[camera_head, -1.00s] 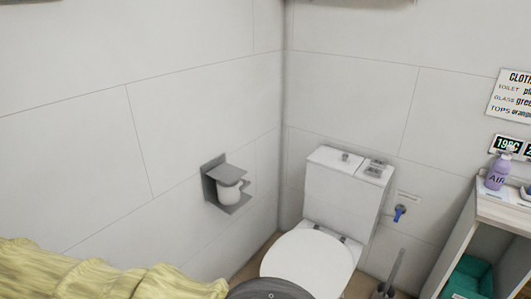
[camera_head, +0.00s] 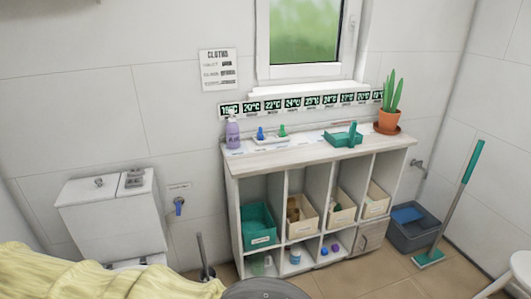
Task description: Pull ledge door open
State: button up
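The ledge is a pale wooden cubby unit (camera_head: 232,190) against the wall under the window. Its small grey-brown wooden door (camera_head: 372,236) is in the lower row at the right end. The door looks closed, flush with the unit's front. A small dark mark on it may be its handle, but it is too small to be sure. My gripper is not in view. A dark round part at the bottom edge seems to be mine, apart from the unit.
Teal and beige bins (camera_head: 259,226) fill the upper cubbies. A grey bucket (camera_head: 412,232) and a teal-handled mop (camera_head: 462,190) stand right of the unit. A toilet (camera_head: 112,220) and its brush (camera_head: 204,262) are left. Tan floor (camera_head: 365,275) before the door is clear.

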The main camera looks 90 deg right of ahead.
aim_at(369, 236)
jog(key=z, duration=3.7)
jog(key=k, duration=0.6)
jog(key=z, duration=0.5)
jog(key=i, duration=1.65)
jog(key=u, duration=0.75)
